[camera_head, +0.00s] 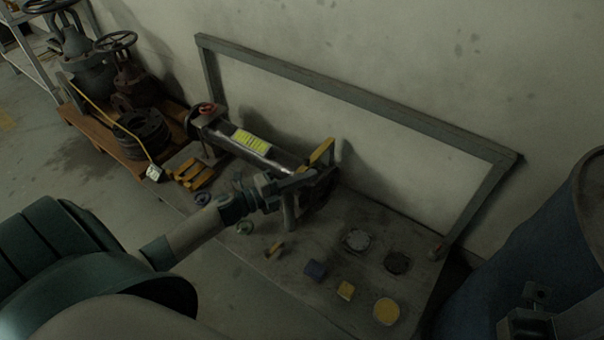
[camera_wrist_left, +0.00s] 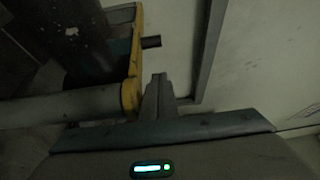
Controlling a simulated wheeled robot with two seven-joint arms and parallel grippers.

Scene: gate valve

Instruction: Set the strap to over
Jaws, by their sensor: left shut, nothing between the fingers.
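A dark pipe fixture with a yellow label (camera_head: 252,141) lies on the grey bench. A yellow strap-like bar (camera_head: 320,152) stands tilted up at its right end. The bar also shows in the left wrist view (camera_wrist_left: 134,62), upright, with a dark peg beside it. My left gripper (camera_head: 302,181) is at this right end, just in front of and below the yellow bar. Its fingers are together and empty. In the left wrist view the fingers (camera_wrist_left: 158,94) are just right of the bar's lower end; I cannot tell if they touch it.
Several small blocks and discs, including a yellow disc (camera_head: 386,311), lie on the bench's front right. A grey frame (camera_head: 350,92) stands behind against the wall. Valves sit on a wooden pallet (camera_head: 100,130) at left. A blue barrel (camera_head: 540,240) stands at right.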

